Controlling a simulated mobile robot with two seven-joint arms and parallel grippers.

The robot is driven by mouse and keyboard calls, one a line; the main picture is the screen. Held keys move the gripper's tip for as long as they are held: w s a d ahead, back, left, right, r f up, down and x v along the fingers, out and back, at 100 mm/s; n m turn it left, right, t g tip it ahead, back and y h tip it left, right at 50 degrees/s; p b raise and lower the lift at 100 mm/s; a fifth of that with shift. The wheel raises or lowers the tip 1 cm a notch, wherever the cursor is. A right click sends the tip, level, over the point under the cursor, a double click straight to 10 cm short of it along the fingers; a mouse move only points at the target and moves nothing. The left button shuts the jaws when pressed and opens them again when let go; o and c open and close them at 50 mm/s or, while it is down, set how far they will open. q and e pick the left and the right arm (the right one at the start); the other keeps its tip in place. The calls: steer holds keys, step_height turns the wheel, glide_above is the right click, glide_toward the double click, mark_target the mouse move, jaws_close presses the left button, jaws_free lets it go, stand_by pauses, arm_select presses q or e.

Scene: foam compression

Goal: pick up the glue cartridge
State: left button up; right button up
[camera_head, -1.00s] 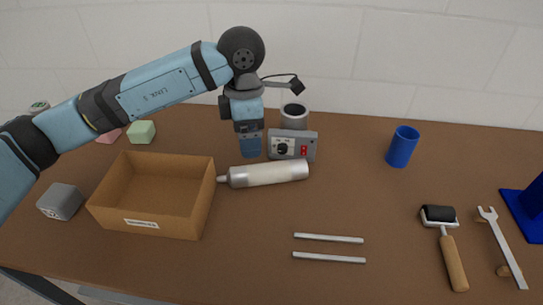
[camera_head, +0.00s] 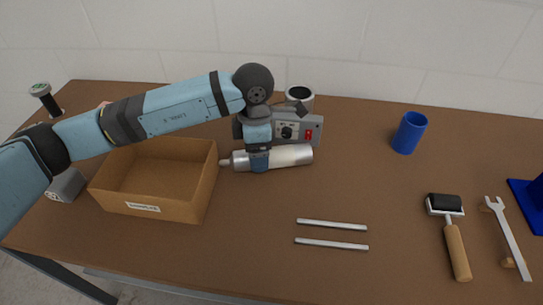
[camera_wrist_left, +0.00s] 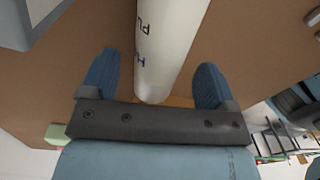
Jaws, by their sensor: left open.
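The glue cartridge (camera_head: 290,156) is a pale cylinder with a narrow nozzle at its left end. It lies on the table just right of the cardboard box. My left gripper (camera_head: 259,160) is over the cartridge in the head view and hides part of it. In the left wrist view the cartridge (camera_wrist_left: 167,45) runs between the two blue fingers of my left gripper (camera_wrist_left: 155,85). The fingers are open, with a gap on each side of the cartridge. My right gripper is not in view.
An open cardboard box (camera_head: 150,207) stands left of the cartridge. A grey control box (camera_head: 310,128) and a grey cup (camera_head: 300,97) stand close behind it. Two metal bars (camera_head: 332,233) lie in front. A blue cup (camera_head: 409,133), roller (camera_head: 450,240) and wrench (camera_head: 510,240) are to the right.

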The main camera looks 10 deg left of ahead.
arm_select(q)
step_height(320, 180, down, 3)
steer(key=shift+f, duration=0.1)
steer(key=shift+d, duration=0.1)
steer(key=c, duration=1.3)
steer(key=shift+r, duration=0.2)
steer(key=shift+c, duration=0.2)
